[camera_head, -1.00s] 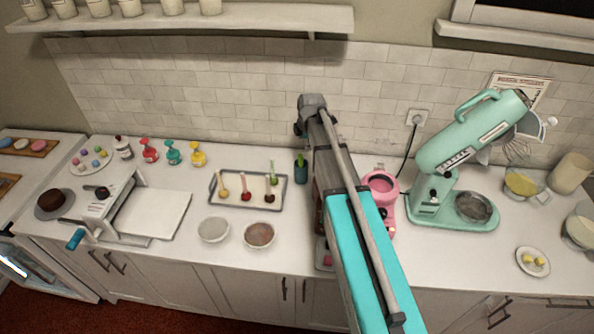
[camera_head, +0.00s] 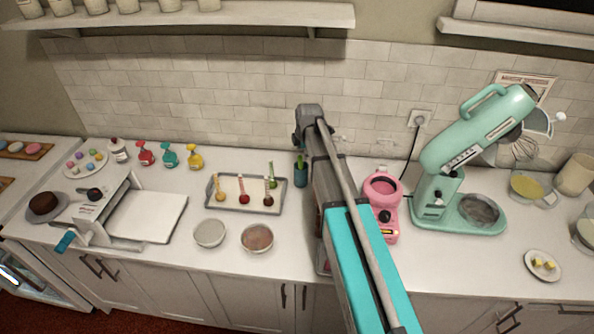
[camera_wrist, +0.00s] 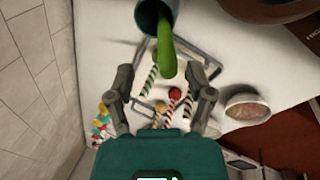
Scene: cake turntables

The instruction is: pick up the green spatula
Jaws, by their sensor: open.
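The green spatula (camera_wrist: 167,52) stands in a dark teal cup (camera_wrist: 155,16) in the wrist view, its green end sticking out toward my gripper. In the head view the cup (camera_head: 300,175) stands on the counter just right of the tray, with a small green tip (camera_head: 301,158) above it. My gripper (camera_wrist: 160,72) is open and empty. Its two fingers are on either side of the spatula's end in the wrist view; I cannot tell how far apart in depth they are. In the head view my arm hides the gripper's fingers.
A grey-rimmed tray (camera_head: 211,209) with several cake pops lies left of the cup. Two bowls (camera_head: 209,233) (camera_head: 257,238) stand in front of it. A pink machine (camera_head: 383,195) stands right of my arm, and a mint mixer (camera_head: 465,160) farther right. The tiled wall (camera_head: 240,110) is close behind.

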